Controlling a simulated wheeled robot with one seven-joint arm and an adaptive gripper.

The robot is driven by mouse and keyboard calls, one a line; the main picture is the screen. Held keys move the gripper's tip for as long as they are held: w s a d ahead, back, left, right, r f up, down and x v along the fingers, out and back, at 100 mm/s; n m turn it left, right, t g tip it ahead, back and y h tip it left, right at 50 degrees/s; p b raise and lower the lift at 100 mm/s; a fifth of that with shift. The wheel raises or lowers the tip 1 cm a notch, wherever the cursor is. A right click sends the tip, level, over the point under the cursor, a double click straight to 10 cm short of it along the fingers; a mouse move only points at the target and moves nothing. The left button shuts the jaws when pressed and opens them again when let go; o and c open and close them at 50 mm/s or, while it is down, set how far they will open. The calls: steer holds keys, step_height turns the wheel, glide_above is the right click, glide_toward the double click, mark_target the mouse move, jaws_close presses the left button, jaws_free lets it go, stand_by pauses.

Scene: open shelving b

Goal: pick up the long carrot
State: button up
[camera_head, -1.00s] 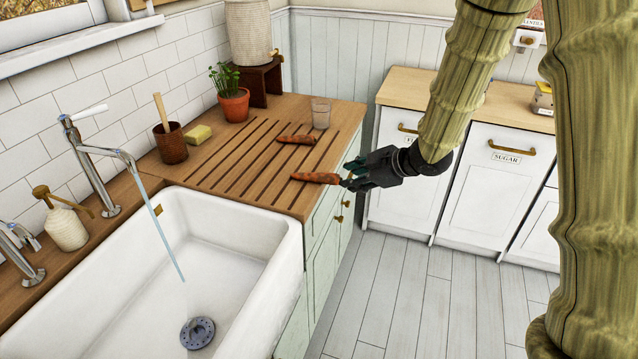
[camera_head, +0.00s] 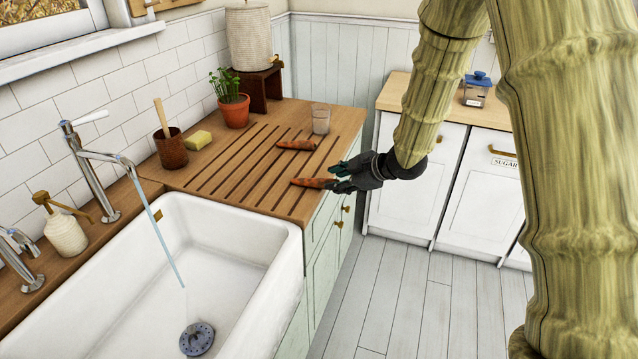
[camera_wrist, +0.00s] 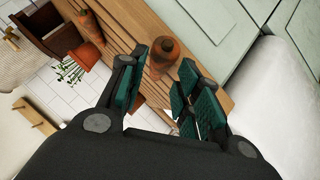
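Two orange carrots lie on the grooved wooden drainboard. The nearer one (camera_head: 312,183) looks the longer; the other carrot (camera_head: 297,144) lies farther back. My gripper (camera_head: 339,180) is at the right end of the nearer carrot, and its fingers hide that end. In the wrist view the fingers (camera_wrist: 173,66) are spread apart, with the nearer carrot (camera_wrist: 162,57) seen end-on in the gap between them. I cannot tell whether a finger touches it. The farther carrot (camera_wrist: 88,27) shows at the upper left there.
A glass (camera_head: 321,115) stands behind the farther carrot. A potted plant (camera_head: 234,111), a yellow sponge (camera_head: 197,139) and a brown brush pot (camera_head: 170,150) stand along the wall. The white sink (camera_head: 290,262) lies in front of the drainboard, with water running from its tap.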

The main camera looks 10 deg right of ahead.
mark_target(330, 181)
steer(key=shift+p+x, duration=0.3)
steer(key=shift+x, duration=1.75)
steer(key=c, duration=0.7)
